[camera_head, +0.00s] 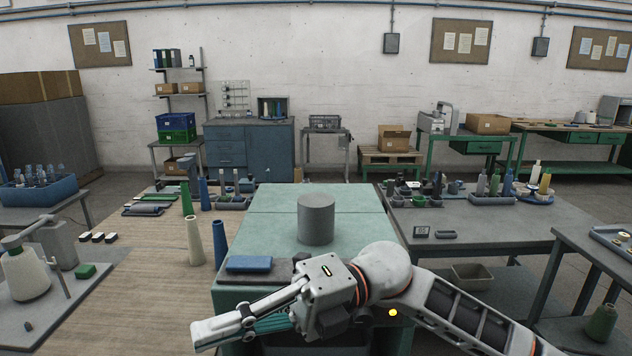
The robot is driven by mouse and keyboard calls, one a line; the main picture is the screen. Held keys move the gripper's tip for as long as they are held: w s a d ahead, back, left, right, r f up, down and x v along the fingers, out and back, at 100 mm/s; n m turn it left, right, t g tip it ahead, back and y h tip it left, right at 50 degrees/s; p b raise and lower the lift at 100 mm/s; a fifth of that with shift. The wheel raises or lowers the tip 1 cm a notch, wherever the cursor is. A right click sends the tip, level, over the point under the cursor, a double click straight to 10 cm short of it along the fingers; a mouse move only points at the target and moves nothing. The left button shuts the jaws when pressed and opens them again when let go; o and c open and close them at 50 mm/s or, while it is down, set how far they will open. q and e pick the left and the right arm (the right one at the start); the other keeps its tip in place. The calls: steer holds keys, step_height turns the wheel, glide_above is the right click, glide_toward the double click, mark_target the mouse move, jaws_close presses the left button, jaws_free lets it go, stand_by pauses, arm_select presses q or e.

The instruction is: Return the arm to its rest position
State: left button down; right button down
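My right arm reaches in from the lower right, across the front of the green-topped machine (270,210). Its gripper (215,333) points left and slightly down, past the machine's front left corner. The fingers are seen from the side and overlap, so whether they are open or shut is unclear. A teal part shows beside them; I cannot tell if it is held. My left gripper is not in view. A grey cylinder (316,219) stands upright on the machine top, behind my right wrist. A blue block (248,264) lies near its front left edge.
A wooden table (158,263) at left holds upright cones, including a cream one (194,241) and a blue one (220,244), near the machine. A grey table (480,238) at right carries trays and bobbins. A yarn cone (24,274) stands at far left.

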steer(key=w+d+f+m+t+y, duration=0.2)
steer(key=w+d+f+m+t, duration=0.4)
steer(key=m+t, duration=0.55)
steer(key=w+d+f+m+t+y, duration=0.2)
steer(key=w+d+f+m+t, duration=0.1)
steer(key=w+m+t, duration=0.7)
steer(key=s+d+f+m+t+h, duration=0.1)
steer(key=d+f+m+t+h, duration=0.1)
steer(key=d+f+m+h, duration=0.55)
steer(key=d+f+m+t+h, duration=0.3)
steer(key=f+m+h, duration=0.15)
steer(key=f, duration=0.55)
steer(key=s+d+f+m+g+h, duration=0.2)
steer(key=s+d+f, duration=0.2)
steer(key=f, duration=0.4)
steer(key=s+d+f+m+g+h, duration=0.1)
steer(key=s+d+f+m+g, duration=0.1)
steer(key=s+d+f, duration=0.2)
steer(key=s+d+f+m+g+h, duration=0.2)
steer(key=s+d+f, duration=0.2)
steer(key=s+f, duration=0.5)
step_height(320, 180, down, 3)
steer(key=shift+d+h, duration=0.25)
steer(key=shift+h, duration=0.05)
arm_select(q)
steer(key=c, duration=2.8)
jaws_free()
arm_select(e)
steer(key=shift+m+g, duration=0.25)
